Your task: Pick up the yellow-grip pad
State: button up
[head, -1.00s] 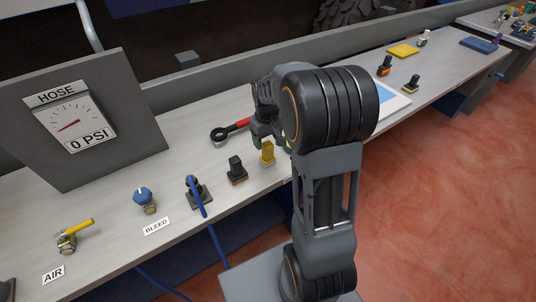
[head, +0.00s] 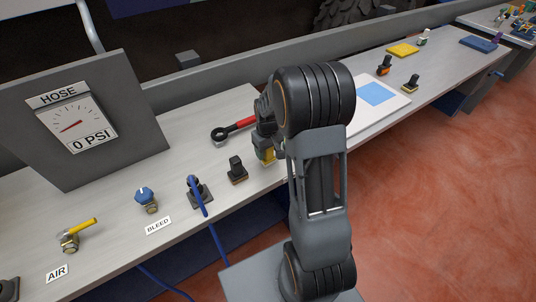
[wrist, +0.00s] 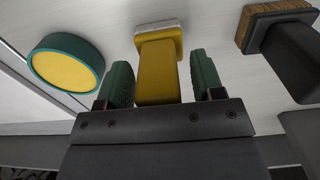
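The yellow-grip pad (wrist: 160,70) stands on the bench, its yellow handle toward the wrist camera and its pale pad at the far end. My gripper (wrist: 162,80) is open, with one green finger on each side of the yellow handle. A gap shows between the handle and each finger. In the head view the yellow-grip pad (head: 267,157) is partly hidden below my gripper (head: 266,146), which points down over it.
A dark-handled pad (head: 237,171) stands close on the left. A round yellow and green disc (wrist: 66,63) lies on the other side in the wrist view. A red-handled wrench (head: 235,129) lies behind. A white sheet with a blue square (head: 378,94) is farther right.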

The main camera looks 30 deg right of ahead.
jog(key=c, duration=0.9)
jog(key=shift+r, duration=0.1)
jog(key=shift+w+r, duration=0.1)
jog(key=shift+r, duration=0.35)
notch_tip(320, 180, up, 2)
jog(key=shift+r, duration=0.2)
jog(key=s+a+r+b, duration=0.1)
jog(key=s+a+r, duration=0.5)
jog(key=s, duration=0.1)
jog(key=s+a+r+b, duration=0.1)
jog(key=s+a+r, duration=0.2)
jog(key=shift+s+r+b, duration=0.3)
jog(key=shift+s, duration=0.05)
